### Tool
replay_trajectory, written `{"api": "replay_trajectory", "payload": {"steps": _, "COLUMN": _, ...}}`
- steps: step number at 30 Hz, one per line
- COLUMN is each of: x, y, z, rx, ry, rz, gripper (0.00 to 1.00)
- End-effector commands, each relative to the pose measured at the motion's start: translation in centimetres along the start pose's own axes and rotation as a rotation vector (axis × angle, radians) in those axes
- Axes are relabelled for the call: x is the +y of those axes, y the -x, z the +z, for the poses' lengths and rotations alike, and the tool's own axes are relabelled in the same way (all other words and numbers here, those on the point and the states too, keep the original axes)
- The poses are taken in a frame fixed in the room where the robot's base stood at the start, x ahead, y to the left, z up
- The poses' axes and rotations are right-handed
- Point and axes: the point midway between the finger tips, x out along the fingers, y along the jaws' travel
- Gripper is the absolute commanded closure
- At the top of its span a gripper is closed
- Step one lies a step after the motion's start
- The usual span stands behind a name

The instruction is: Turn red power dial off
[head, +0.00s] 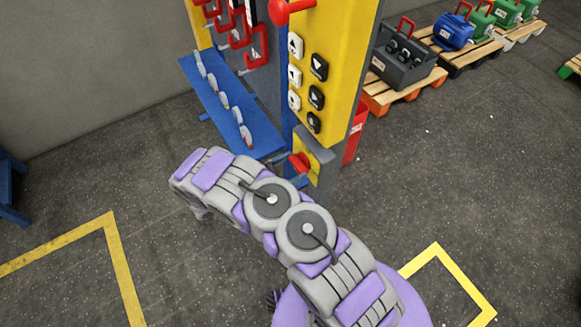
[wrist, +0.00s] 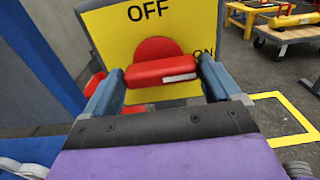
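The red power dial (wrist: 160,70) sits on a yellow plate (wrist: 105,28) with "OFF" printed above it and "ON" at its right. Its bar-shaped handle lies nearly level, with the white mark at its right end, on the "ON" side. My gripper (wrist: 158,72) is open in the wrist view, with one finger on each side of the handle. The right finger looks very close to the handle; contact is unclear.
A blue shelf (head: 225,110) juts out at the left. Open floor surrounds the column's front.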

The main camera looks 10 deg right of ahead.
Motion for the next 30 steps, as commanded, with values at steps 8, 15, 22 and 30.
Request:
{"api": "replay_trajectory", "payload": {"steps": 8, "x": 0.12, "y": 0.01, "z": 0.06, "rx": -0.002, "ry": 0.004, "rz": 0.001, "gripper": 0.40}}
{"api": "replay_trajectory", "payload": {"steps": 15, "x": 0.18, "y": 0.03, "z": 0.13, "rx": -0.003, "ry": 0.068, "rz": 0.002, "gripper": 0.40}}
{"api": "replay_trajectory", "payload": {"steps": 22, "x": 0.24, "y": 0.00, "z": 0.19, "rx": -0.004, "ry": 0.227, "rz": 0.002, "gripper": 0.40}}
{"api": "replay_trajectory", "payload": {"steps": 30, "x": 0.53, "y": 0.11, "z": 0.16, "rx": -0.002, "ry": 0.478, "rz": 0.004, "gripper": 0.40}}
